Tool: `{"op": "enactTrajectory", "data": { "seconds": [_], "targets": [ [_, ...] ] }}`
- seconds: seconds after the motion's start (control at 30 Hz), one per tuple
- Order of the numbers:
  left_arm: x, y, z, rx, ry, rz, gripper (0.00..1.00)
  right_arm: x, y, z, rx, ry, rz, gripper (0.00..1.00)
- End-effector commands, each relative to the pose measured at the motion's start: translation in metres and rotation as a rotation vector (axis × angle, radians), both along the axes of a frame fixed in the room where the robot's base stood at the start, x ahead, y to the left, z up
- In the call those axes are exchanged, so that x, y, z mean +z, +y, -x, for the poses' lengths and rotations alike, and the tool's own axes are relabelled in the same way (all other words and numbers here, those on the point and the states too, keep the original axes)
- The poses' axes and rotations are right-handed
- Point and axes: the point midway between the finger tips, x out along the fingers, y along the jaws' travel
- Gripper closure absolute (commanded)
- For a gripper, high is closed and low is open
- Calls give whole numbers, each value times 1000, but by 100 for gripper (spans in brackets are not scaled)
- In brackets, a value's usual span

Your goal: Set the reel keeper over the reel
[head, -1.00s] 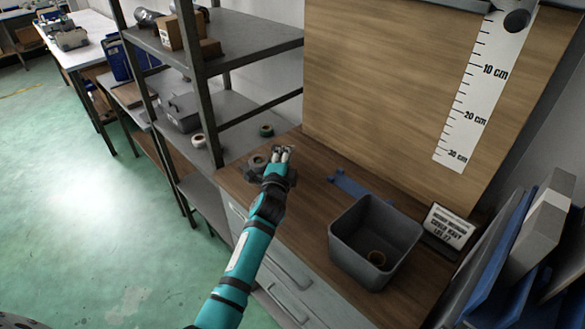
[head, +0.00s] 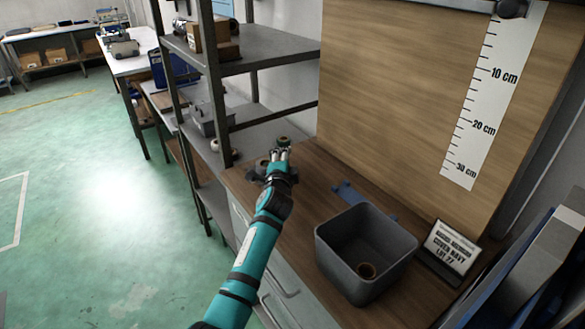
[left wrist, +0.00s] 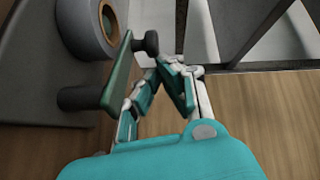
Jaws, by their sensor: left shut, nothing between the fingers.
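The reel (left wrist: 85,28), a grey ring with an orange-brown core, sits on a dark grey base in the left wrist view. In the head view it appears small (head: 262,163), just left of my fingers. A green bar with a dark knob (left wrist: 151,42), which looks like the reel keeper (left wrist: 119,75), stands beside the reel, not across its core. My left gripper (head: 279,153) is shut and empty. In the left wrist view its fingertips (left wrist: 172,66) are right of the green bar, close to it; contact is unclear. My right gripper is not in view.
A metal shelf (head: 255,48) rises left of the bench; a green roll (head: 283,141) lies behind my fingers.

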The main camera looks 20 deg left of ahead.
Motion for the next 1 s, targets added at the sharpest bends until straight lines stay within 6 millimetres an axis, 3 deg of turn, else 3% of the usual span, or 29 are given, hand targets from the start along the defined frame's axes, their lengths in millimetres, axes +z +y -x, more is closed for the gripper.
{"op": "enactTrajectory", "data": {
  "seconds": [0.3, 0.67, 1.0],
  "targets": [
    [-1, 3, -2, 112, -1, 3, 100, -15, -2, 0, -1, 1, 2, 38],
    [0, 7, -2, 110, -1, 1, 100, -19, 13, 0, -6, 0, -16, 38],
    [0, 8, -1, 110, 0, 2, 100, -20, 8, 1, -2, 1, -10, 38]
  ]
}}
